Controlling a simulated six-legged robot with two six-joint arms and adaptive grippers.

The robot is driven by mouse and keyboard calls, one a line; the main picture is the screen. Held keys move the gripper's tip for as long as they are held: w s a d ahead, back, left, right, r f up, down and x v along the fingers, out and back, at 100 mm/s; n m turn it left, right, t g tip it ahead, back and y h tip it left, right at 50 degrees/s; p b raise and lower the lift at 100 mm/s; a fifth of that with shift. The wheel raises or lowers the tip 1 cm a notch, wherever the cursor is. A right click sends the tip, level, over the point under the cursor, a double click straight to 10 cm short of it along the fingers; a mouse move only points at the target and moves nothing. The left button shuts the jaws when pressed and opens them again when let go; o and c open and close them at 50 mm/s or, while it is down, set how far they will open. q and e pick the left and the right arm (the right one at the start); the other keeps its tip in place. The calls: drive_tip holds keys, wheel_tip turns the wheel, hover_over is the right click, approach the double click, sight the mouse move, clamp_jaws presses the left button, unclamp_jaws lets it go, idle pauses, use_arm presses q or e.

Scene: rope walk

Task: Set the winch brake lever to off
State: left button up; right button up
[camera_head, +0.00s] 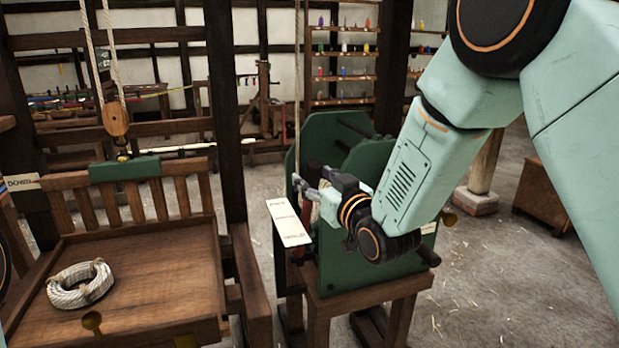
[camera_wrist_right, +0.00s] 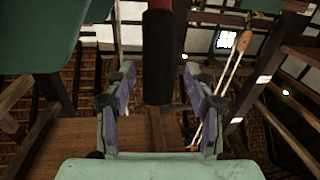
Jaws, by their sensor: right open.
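The green winch (camera_head: 350,270) stands on a wooden stand right of centre in the head view. A white label plate (camera_head: 288,222) with small lettering sits at its left side. The brake lever (camera_wrist_right: 158,60) shows in the right wrist view as a black grip with a red part at its top. My right gripper (camera_head: 303,184) is at the winch's left side, fingers pointing left. In the wrist view its two fingers (camera_wrist_right: 160,82) are apart, with the black grip between them and no clear contact. In the head view the gripper and arm hide most of the lever. My left gripper is out of view.
A wooden platform (camera_head: 150,285) with a slatted back at left carries a coil of rope (camera_head: 80,284). A pulley block (camera_head: 115,118) hangs on ropes above. A dark post (camera_head: 232,120) stands between platform and winch. The floor at right is open.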

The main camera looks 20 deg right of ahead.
drive_tip(key=shift+w+d, duration=0.15)
drive_tip(key=shift+w, duration=0.6)
drive_tip(key=shift+w+f, duration=0.1)
drive_tip(key=shift+w, duration=0.15)
drive_tip(key=shift+w+a, duration=0.25)
drive_tip(key=shift+a, duration=0.1)
drive_tip(key=shift+s, duration=0.25)
drive_tip(key=shift+c, duration=0.3)
drive_tip(key=shift+d, duration=0.15)
drive_tip(key=shift+c, duration=0.7)
drive_tip(key=shift+w, duration=0.15)
drive_tip(key=c, duration=0.5)
clamp_jaws()
